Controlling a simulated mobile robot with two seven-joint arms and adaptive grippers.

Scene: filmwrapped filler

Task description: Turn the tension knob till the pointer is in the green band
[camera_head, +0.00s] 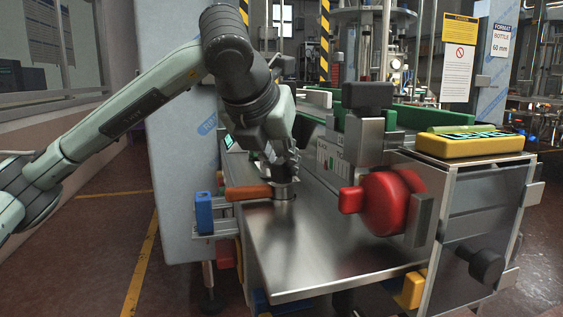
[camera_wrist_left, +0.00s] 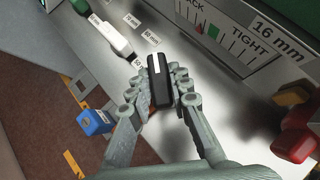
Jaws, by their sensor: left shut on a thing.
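My left gripper (camera_head: 283,180) points down at the steel deck (camera_head: 330,250). In the left wrist view its fingers (camera_wrist_left: 160,98) are closed on both sides of a black knob (camera_wrist_left: 158,75) with a white line on its top. In the head view the fingers hide most of the knob; a round metal collar (camera_head: 284,192) shows below them. A scale plate (camera_wrist_left: 240,30) beyond the knob reads TIGHT at one end, with tick marks, a small green patch (camera_wrist_left: 213,30) and a red mark near it. My right gripper is not in view.
A large red knob (camera_head: 388,203) stands to the right. An orange handle (camera_head: 248,192) and a blue block (camera_head: 204,213) are at the deck's left edge. A yellow box (camera_head: 468,144) lies on the right cabinet. The front deck is clear.

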